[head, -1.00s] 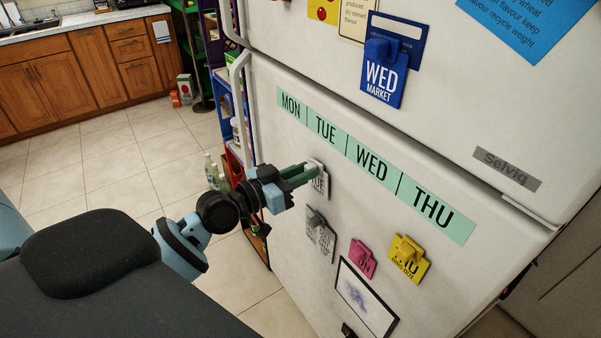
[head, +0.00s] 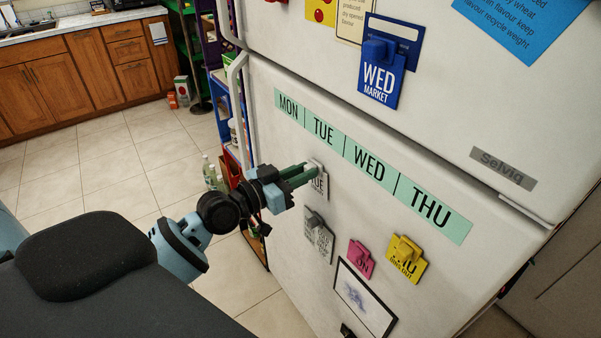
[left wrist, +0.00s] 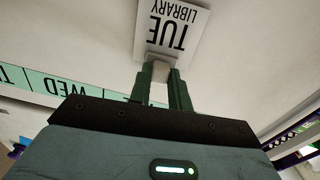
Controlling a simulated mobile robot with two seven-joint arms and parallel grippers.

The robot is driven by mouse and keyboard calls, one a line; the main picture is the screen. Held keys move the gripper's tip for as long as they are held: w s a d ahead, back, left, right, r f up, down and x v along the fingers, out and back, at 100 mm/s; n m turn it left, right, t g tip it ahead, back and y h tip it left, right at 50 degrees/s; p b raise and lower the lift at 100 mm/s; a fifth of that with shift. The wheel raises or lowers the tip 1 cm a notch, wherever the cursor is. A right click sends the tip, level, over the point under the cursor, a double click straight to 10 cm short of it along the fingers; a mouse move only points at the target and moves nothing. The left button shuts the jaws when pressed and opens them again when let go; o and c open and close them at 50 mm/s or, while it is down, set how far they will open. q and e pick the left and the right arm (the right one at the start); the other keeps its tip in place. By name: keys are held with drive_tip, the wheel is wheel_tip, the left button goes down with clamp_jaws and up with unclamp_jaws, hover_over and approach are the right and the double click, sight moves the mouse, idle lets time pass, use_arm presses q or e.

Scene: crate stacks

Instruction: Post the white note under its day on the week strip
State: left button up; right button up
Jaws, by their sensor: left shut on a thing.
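The white note (head: 320,186) is on the fridge door just below the TUE section of the green week strip (head: 369,163). In the left wrist view the note (left wrist: 190,22) reads TUE LIBRARY, upside down. My left gripper (head: 308,173) is shut on the grip block of the white note; its green fingers (left wrist: 161,77) pinch the block in the left wrist view. The strip reads MON, TUE, WED, THU, and it also shows in the left wrist view (left wrist: 47,83). My right gripper is not in view.
Below the strip are a grey-white note (head: 319,237), a pink note (head: 360,258), a yellow note (head: 406,260) and a framed drawing (head: 363,300). A blue WED MARKET note (head: 383,79) is on the upper door. The fridge handle (head: 240,110) is at the left edge.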

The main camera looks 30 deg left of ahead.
use_arm(q)
drive_tip(key=o, duration=0.9)
drive_tip(key=shift+w, duration=0.15)
drive_tip(key=shift+v, duration=3.55)
